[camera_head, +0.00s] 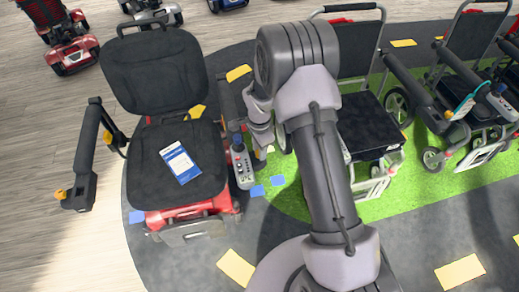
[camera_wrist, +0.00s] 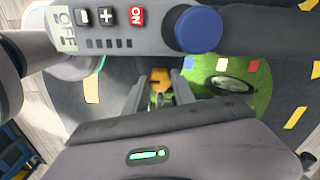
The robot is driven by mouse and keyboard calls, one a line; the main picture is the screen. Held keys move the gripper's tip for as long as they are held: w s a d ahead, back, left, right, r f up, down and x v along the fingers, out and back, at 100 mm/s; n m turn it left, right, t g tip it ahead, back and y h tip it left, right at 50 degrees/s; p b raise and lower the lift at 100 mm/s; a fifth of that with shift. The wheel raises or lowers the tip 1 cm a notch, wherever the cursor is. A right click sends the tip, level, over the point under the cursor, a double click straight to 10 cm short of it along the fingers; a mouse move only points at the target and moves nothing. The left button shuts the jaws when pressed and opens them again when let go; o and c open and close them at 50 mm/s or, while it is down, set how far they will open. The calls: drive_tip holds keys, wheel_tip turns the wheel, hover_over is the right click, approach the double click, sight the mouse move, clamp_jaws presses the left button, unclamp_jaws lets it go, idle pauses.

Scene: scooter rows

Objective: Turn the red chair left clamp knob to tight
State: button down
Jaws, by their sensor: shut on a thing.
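The red chair (camera_head: 168,75) stands at the left of the head view, with a black seat and backrest and a red base. Its control box (camera_head: 242,165) with a blue joystick is on the arm at the picture's right. My gripper (camera_head: 262,140) is beside that arm, just behind the box. In the wrist view an orange-yellow clamp knob (camera_wrist: 160,77) sits between the two fingers of my gripper (camera_wrist: 160,92), which is shut on it. The fingers partly hide the knob, and I cannot read its turn position.
In the wrist view the control box (camera_wrist: 130,25), with a blue joystick knob (camera_wrist: 198,30) and a red ON button, is close above the fingers. A blue-and-white card (camera_head: 180,163) lies on the seat. Wheelchairs (camera_head: 365,120) stand on the green strip at the right.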

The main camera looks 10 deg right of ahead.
drive_tip(key=c, duration=1.3)
unclamp_jaws()
wheel_tip(320, 180, up, 18)
drive_tip(key=p, duration=0.6)
drive_tip(key=shift+f+p, duration=0.25)
drive_tip(key=shift+p, duration=0.05)
drive_tip(key=s+r+n+t, duration=0.1)
drive_tip(key=s+r, duration=0.1)
drive_tip(key=r, duration=0.4)
drive_tip(key=s+r+n+t, duration=0.1)
drive_tip(key=s+r+n, duration=0.15)
drive_tip(key=r, duration=0.45)
drive_tip(key=s+a+r+n+t, duration=0.1)
drive_tip(key=s+r+n, duration=0.1)
drive_tip(key=s, duration=0.5)
drive_tip(key=s+a+r+n+t+y, duration=0.1)
drive_tip(key=s+r+n, duration=0.2)
drive_tip(key=s+r, duration=0.2)
drive_tip(key=s+a+r+n+t+y, duration=0.1)
drive_tip(key=s+r+n, duration=0.1)
drive_tip(key=s, duration=0.7)
drive_tip(key=shift+s+r+t, duration=0.1)
drive_tip(key=shift+r+t, duration=0.3)
drive_tip(key=shift+r, duration=0.3)
